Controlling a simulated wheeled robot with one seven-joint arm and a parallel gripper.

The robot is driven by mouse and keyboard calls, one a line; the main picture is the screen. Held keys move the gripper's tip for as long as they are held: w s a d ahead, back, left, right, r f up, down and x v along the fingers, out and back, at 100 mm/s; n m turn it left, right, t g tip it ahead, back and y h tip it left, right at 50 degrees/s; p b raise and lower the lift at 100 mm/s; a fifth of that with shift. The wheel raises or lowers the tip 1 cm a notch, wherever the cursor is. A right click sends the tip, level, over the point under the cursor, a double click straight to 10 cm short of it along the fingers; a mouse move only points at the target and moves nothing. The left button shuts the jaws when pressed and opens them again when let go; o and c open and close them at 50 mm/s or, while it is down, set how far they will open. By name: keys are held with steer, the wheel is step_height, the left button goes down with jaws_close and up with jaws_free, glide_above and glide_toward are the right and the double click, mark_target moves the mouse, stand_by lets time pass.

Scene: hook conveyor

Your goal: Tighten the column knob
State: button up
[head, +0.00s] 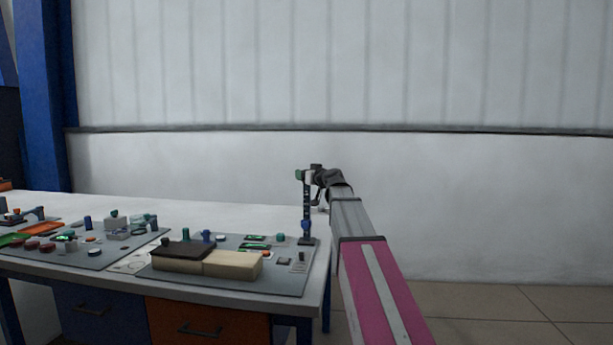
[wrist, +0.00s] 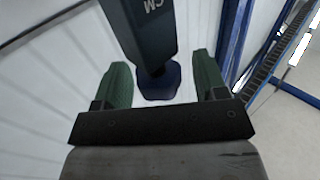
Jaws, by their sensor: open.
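A dark upright column (head: 306,205) with pale scale markings stands at the right end of the table, with a blue knob-like part (head: 306,225) low on it. In the wrist view the dark column (wrist: 142,30) comes down from the top with letters on it. A dark blue part (wrist: 159,84) shows at its lower end, between the green fingers; I cannot tell whether it is the column knob. My gripper (head: 303,174) is at the column's top. In the wrist view my gripper (wrist: 160,62) is open, with gaps visible on both sides of the blue part.
The column stands on a grey panel (head: 225,283) with buttons and brown and cream blocks (head: 233,264). More panels (head: 85,255) with buttons lie to the left. The white table (head: 215,215) ends just right of the column. A pale wall is behind; open floor lies right.

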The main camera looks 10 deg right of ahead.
steer(key=v, duration=1)
steer(key=shift+s, duration=0.3)
steer(key=shift+d, duration=0.15)
